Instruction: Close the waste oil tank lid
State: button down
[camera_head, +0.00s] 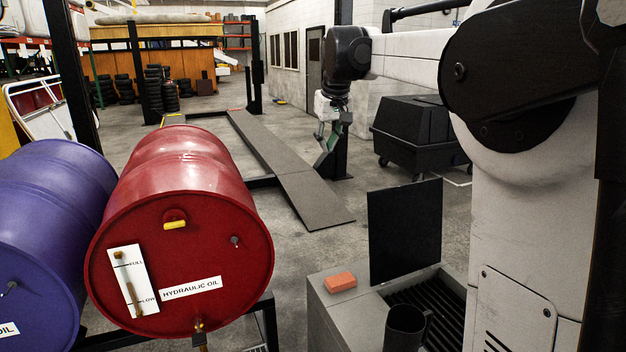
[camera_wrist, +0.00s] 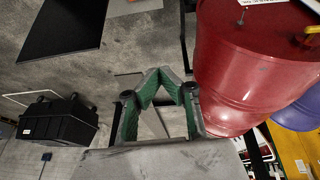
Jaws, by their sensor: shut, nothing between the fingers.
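The grey tank (camera_head: 340,318) stands at the lower right of the head view, with a dark grate in its top. Its flat black lid (camera_head: 405,232) stands open, about upright, at the tank's far side. The lid also shows as a dark panel at the upper left of the wrist view (camera_wrist: 65,28). My gripper (camera_head: 323,162) is in the air beyond the tank and lid, apart from them, pointing down. In the wrist view its green fingers (camera_wrist: 160,75) meet at the tips with nothing between them.
A red hydraulic oil drum (camera_head: 180,230) and a purple drum (camera_head: 50,230) lie on the left. An orange block (camera_head: 340,282) and a black cup (camera_head: 405,325) sit on the tank top. A black wheeled bin (camera_head: 415,130) stands behind. Floor between drum and tank is clear.

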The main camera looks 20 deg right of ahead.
jog(key=w+d+f+g+p, duration=0.1)
jog(key=w+d+f+p, duration=0.15)
jog(key=w+d, duration=0.6)
jog(key=w+d+f+g+p, duration=0.1)
jog(key=w+d+f+p, duration=0.15)
jog(key=w+d, duration=0.6)
jog(key=s+d+f+b, duration=0.1)
jog(key=d+f, duration=0.3)
jog(key=f, duration=0.4)
jog(key=s+d+f+b, duration=0.2)
jog(key=s+d+f, duration=0.2)
jog(key=f, duration=0.4)
jog(key=shift+s+d+f+g+y+b, duration=0.3)
jog(key=shift+d+f+g+y, duration=0.1)
jog(key=shift+d, duration=0.35)
jog(key=shift+s, duration=0.2)
